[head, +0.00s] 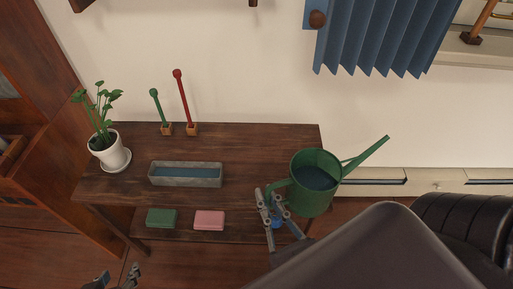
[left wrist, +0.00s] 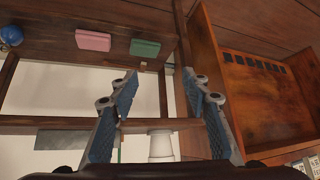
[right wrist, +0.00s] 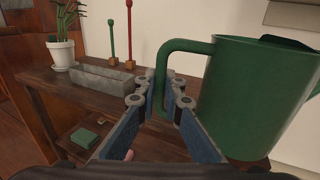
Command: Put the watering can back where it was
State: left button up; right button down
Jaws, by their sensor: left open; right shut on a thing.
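The green watering can (head: 318,203) is at the right end of the wooden table (head: 255,145), upright, with its spout pointing up and right and blue water inside. My right gripper (head: 272,207) is shut on its handle. The right wrist view shows the fingers (right wrist: 166,98) closed around the lower handle, with the can body (right wrist: 255,95) to their right. Whether the can's base touches anything is unclear. My left gripper (head: 115,281) is low at the left, away from the can; in the left wrist view its fingers (left wrist: 165,85) are apart and empty.
A grey trough (head: 186,182), a potted plant (head: 112,155), and a green (head: 160,108) and a red stick (head: 182,95) in small blocks stand on the table. Green (head: 161,218) and pink (head: 209,220) boxes lie on the lower shelf. The tabletop right of the trough looks clear. A black chair (head: 460,225) is at right.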

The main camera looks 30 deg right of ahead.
pick_arm(q)
jog(key=s+a+f+g+p, duration=0.1)
jog(key=s+a+f+g, duration=0.15)
jog(key=s, duration=0.45)
pick_arm(e)
jog(key=w, duration=0.5)
jog(key=w+d+f, duration=0.1)
jog(key=w, duration=0.3)
jog(key=w+d+f+b, duration=0.1)
jog(key=w, duration=0.4)
jog(key=shift+w+d, duration=0.15)
jog(key=shift+w, duration=0.2)
jog(key=shift+f+b, duration=0.5)
jog(key=shift+f, duration=0.1)
pick_arm(q)
jog(key=w+d+r+t, duration=0.4)
jog(key=w+r+t, duration=0.1)
jog(key=w, duration=0.6)
jog(key=shift+w+d+r+h, duration=0.15)
jog(key=shift+w+r+h, duration=0.25)
jog(key=shift+r, duration=0.2)
jog(key=shift+w+r+t, duration=0.1)
jog(key=shift+r+t, duration=0.05)
jog(key=shift+t, duration=0.1)
pick_arm(e)
jog(key=shift+f, duration=0.1)
jog(key=c, duration=2.1)
grip_release()
jog(key=shift+f, duration=0.15)
